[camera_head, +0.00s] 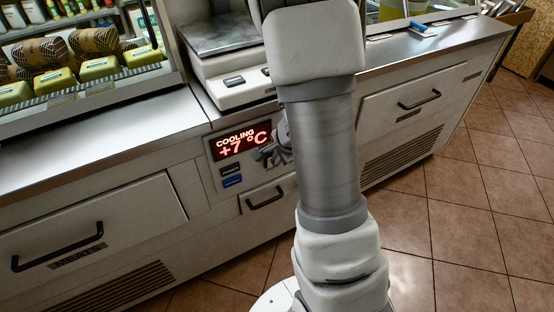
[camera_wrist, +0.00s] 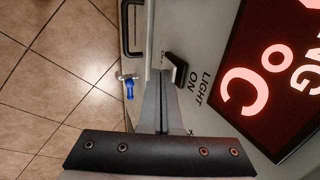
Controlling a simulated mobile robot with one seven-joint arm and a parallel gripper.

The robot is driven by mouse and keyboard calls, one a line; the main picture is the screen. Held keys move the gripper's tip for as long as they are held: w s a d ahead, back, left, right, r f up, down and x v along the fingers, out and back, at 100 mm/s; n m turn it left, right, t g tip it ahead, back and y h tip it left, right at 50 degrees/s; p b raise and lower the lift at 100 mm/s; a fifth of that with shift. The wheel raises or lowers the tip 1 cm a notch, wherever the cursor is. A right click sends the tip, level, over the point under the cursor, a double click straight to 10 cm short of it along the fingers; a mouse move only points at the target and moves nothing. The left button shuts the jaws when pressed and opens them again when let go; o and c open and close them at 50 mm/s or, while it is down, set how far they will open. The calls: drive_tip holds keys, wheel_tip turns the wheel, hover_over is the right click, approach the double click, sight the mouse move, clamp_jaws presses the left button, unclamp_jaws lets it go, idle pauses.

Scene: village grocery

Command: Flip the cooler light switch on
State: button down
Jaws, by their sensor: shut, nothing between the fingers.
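The light switch (camera_wrist: 175,69) is a small black lever on the pale cooler front, beside the printed words "LIGHT ON" in the wrist view. My gripper (camera_wrist: 161,76) is shut and empty. Its fingertips are right beside the switch; I cannot tell whether they touch it. I cannot tell which way the switch is set. In the head view my gripper (camera_head: 272,153) is at the right end of the red "COOLING +7°C" display (camera_head: 240,142), and I cannot make out the switch there. The display also shows in the wrist view (camera_wrist: 275,75).
A dark button (camera_head: 230,169) and a blue one (camera_head: 232,181) sit below the display. Black drawer handles (camera_head: 265,197) stick out from the front. A blue-tagged item (camera_wrist: 129,88) hangs there in the wrist view. A scale (camera_head: 232,88) stands on the counter. Tiled floor is clear at right.

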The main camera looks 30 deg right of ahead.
drive_tip(key=p, duration=0.3)
drive_tip(key=shift+w+r+g, duration=0.2)
drive_tip(key=shift+w+g, duration=0.15)
drive_tip(key=shift+g, duration=0.05)
drive_tip(key=shift+r, duration=0.1)
drive_tip(key=shift+r+p, duration=0.65)
drive_tip(key=shift+r, duration=0.05)
drive_tip(key=shift+s, duration=0.15)
